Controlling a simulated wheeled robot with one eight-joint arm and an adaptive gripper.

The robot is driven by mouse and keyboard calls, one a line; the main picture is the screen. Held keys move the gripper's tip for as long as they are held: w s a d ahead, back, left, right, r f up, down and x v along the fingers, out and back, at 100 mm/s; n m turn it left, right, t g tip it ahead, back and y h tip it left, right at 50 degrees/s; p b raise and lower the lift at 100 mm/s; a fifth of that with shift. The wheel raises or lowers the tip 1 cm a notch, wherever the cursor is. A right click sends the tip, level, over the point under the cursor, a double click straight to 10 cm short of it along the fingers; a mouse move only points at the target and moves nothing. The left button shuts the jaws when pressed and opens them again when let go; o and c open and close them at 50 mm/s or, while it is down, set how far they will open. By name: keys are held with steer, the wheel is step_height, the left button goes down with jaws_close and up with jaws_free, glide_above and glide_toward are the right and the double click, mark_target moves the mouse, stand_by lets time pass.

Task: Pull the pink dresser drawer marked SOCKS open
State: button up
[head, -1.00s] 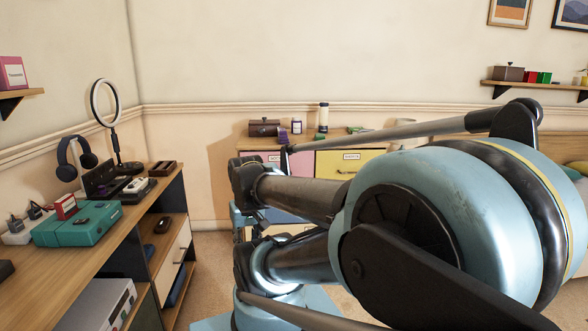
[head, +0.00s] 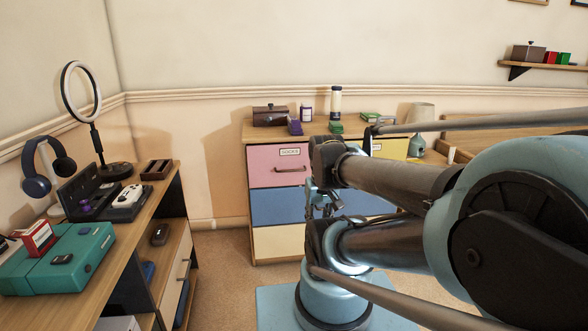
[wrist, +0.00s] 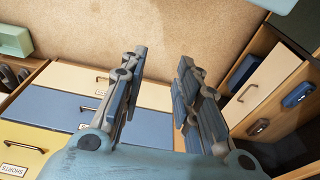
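The pink drawer marked SOCKS (head: 265,172) is the top left drawer of the dresser in the head view. It looks shut, with its label near the top edge and a brown bar handle (head: 290,170) below. My gripper (head: 322,202) is partly hidden by my arm, in front of the dresser and to the right of and below the handle. The pink drawer cannot be made out in the wrist view.
A desk (head: 150,215) with drawers stands left. Carpet (head: 222,262) is clear between desk and dresser.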

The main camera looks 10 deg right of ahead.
steer(key=w+r+n, duration=0.4)
steer(key=w+r, duration=0.3)
steer(key=w, duration=0.4)
steer(key=w+r+n, duration=0.5)
steer(key=w+r, duration=0.2)
steer(key=w, duration=0.4)
steer(key=n, duration=0.9)
glide_above(293, 166)
steer(key=s+a, duration=0.1)
steer(key=s, duration=0.7)
step_height(293, 166, down, 5)
steer(key=w+f, duration=0.1)
steer(key=f, duration=0.4)
steer(key=w+f, duration=0.1)
steer(key=f, duration=0.4)
steer(key=w+f, duration=0.1)
steer(key=f, duration=0.5)
steer(key=shift+w, duration=0.2)
